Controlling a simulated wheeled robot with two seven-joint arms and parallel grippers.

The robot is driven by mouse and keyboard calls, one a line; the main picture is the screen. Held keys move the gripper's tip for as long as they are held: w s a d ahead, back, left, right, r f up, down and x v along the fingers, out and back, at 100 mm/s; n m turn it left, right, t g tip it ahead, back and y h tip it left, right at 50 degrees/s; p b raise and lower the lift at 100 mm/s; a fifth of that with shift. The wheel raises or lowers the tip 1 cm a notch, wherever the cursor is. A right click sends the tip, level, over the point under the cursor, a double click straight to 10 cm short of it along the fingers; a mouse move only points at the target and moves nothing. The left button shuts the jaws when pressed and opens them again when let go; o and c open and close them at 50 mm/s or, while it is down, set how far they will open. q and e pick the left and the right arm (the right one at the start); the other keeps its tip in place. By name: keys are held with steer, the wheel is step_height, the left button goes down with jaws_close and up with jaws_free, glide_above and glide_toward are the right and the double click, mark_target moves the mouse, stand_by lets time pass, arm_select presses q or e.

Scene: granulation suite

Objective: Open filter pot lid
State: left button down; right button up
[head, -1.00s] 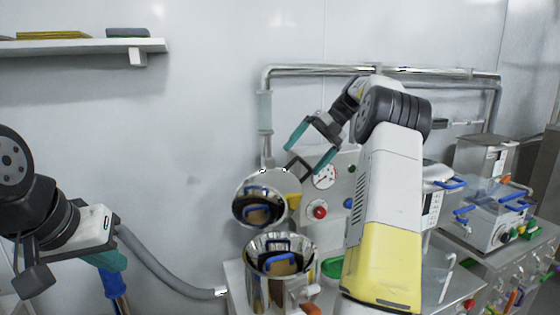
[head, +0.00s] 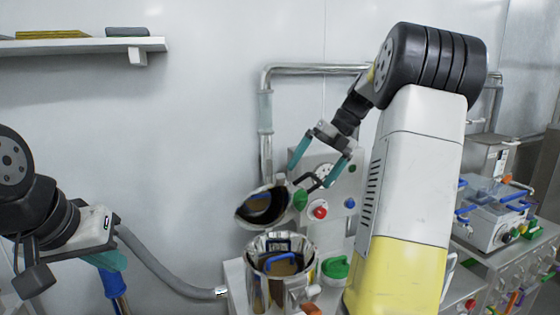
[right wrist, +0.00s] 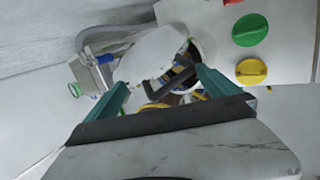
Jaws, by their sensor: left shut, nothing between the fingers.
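The filter pot (head: 257,292) is a shiny metal pot with blue handles inside, standing open in the lower middle of the head view. Its mirror-like lid (head: 246,216) is raised and tilted above the pot's back left. A dark bracket-shaped handle (head: 308,184) shows at the lid's right. My right gripper (head: 317,167) is above and right of the lid, its teal fingers spread; they are also apart in the right wrist view (right wrist: 162,90). A dark bracket lies between or beyond them there; I cannot tell whether they touch it. My left gripper (head: 110,261) is shut and empty at the left.
A blue-handled tool (head: 115,284) is just below my left gripper. A panel with red, green and blue knobs (head: 320,212) stands behind the pot. A green lid (head: 336,268) sits right of the pot. A grey hose (head: 165,275) runs along the left. Machines crowd the right.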

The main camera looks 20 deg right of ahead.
steer(key=shift+s+a+r, duration=0.25)
steer(key=shift+s+r, duration=0.05)
steer(key=shift+r, duration=0.35)
steer(key=shift+s+r, duration=0.15)
steer(key=shift+r, duration=0.05)
steer(key=s+d+r, duration=0.2)
steer(key=d+r, duration=0.2)
steer(key=d, duration=0.2)
steer(key=shift+d+r, duration=0.2)
